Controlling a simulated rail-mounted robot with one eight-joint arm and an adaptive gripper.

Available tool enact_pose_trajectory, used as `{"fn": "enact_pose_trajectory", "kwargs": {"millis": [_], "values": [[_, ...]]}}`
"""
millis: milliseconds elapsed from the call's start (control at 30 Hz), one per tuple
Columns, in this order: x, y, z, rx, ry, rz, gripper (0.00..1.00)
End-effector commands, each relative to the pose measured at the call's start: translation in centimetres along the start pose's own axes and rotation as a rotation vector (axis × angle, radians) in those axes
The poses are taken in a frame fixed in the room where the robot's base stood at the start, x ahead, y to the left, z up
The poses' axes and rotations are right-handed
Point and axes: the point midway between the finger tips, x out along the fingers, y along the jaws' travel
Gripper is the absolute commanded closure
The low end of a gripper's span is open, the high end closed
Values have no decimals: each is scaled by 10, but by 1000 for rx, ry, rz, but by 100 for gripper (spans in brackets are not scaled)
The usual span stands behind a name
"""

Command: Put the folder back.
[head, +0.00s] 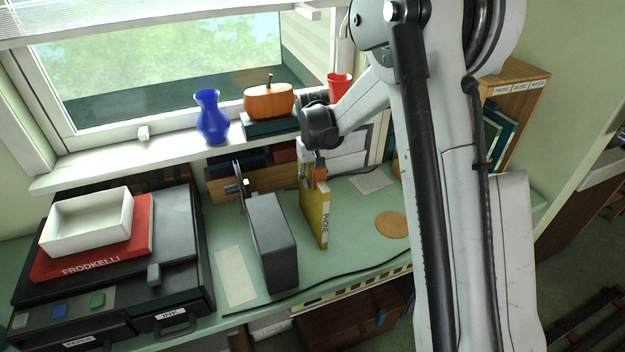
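A yellow folder (317,215) stands upright in the middle of the green desk, its labelled spine facing the front. My gripper (315,175) points down at the folder's upper edge, and its fingers overlap that edge in this view. The fingers are small and partly hidden, so I cannot tell whether they are closed on the folder. I also cannot tell whether the folder's bottom touches the desk.
A black case (175,240) carries a red book (75,262) and white tray (85,232). A blue vase (212,118), pumpkin (269,101) and red cup (339,84) line the sill. A cork disc (392,224) lies right.

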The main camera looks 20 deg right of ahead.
Motion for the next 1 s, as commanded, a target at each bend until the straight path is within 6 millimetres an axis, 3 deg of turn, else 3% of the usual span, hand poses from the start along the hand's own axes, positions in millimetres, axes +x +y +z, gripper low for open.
{"fn": "enact_pose_trajectory", "kwargs": {"millis": [33, 167, 533, 667, 1000], "values": [[1, 0, 0, 0, 0, 0, 77], [0, 0, 0, 0, 0, 0, 61], [-5, 0, 0, 0, 0, 0, 61], [-22, 0, 0, 0, 0, 0, 61], [-90, 0, 0, 0, 0, 0, 61]]}}
